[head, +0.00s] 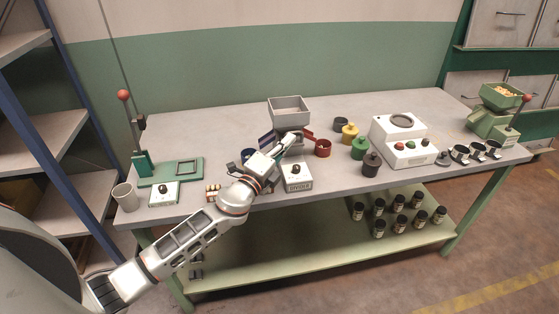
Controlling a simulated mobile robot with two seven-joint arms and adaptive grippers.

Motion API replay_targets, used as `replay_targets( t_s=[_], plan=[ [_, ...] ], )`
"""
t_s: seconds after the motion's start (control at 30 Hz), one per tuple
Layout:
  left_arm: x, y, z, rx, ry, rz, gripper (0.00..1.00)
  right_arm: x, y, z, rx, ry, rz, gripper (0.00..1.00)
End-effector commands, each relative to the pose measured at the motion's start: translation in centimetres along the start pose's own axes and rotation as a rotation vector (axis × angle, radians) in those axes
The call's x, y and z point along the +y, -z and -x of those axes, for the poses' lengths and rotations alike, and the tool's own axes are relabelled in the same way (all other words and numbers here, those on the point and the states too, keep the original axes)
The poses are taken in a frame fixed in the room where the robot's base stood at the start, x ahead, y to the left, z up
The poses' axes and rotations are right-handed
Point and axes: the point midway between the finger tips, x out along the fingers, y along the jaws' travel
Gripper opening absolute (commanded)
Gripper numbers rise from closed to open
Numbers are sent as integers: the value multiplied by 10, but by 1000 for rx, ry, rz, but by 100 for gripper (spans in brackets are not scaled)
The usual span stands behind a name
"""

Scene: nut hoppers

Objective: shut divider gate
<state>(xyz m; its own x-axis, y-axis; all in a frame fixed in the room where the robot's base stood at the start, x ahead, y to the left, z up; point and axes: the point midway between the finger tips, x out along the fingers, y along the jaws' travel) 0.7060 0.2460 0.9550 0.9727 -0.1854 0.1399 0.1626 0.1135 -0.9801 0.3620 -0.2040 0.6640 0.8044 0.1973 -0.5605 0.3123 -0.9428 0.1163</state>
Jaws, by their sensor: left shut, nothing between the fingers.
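The divider's grey hopper (289,111) stands near the middle of the bench. A dark red chute slopes off its right side and a dark blue one off its left. My left gripper (288,140) is shut and empty, with its fingertips just below the hopper, close to the divider body. The gate is hidden or too small to make out, so I cannot tell its position or whether the fingers touch it. A white control box (297,178) with a black knob sits in front, its label apparently reading "DIVIDER". My right gripper is out of view.
A green lever press (143,163) stands at the left, a white machine (399,130) and a green hopper (501,97) at the right.

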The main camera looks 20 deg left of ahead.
Motion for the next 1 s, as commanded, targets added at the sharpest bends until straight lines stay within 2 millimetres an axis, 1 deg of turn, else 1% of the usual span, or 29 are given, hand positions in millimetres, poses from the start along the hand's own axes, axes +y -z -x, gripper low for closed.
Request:
replay_targets(
  t_s=[0.03,0.3,0.5,0.7,0.87,0.97,1.0],
  plan=[
    [1,0,10,2,-3,1,0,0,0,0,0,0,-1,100],
    [2,4,62,8,-5,4,0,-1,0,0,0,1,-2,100],
    [2,6,92,10,-4,6,0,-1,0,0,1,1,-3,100],
    [1,6,107,12,-2,5,0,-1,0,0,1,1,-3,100],
    [1,6,110,12,-3,4,0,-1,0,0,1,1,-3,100],
    [6,8,113,10,-14,30,0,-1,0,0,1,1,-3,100],
    [12,9,117,6,-28,61,0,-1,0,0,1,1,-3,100]
  ],
)
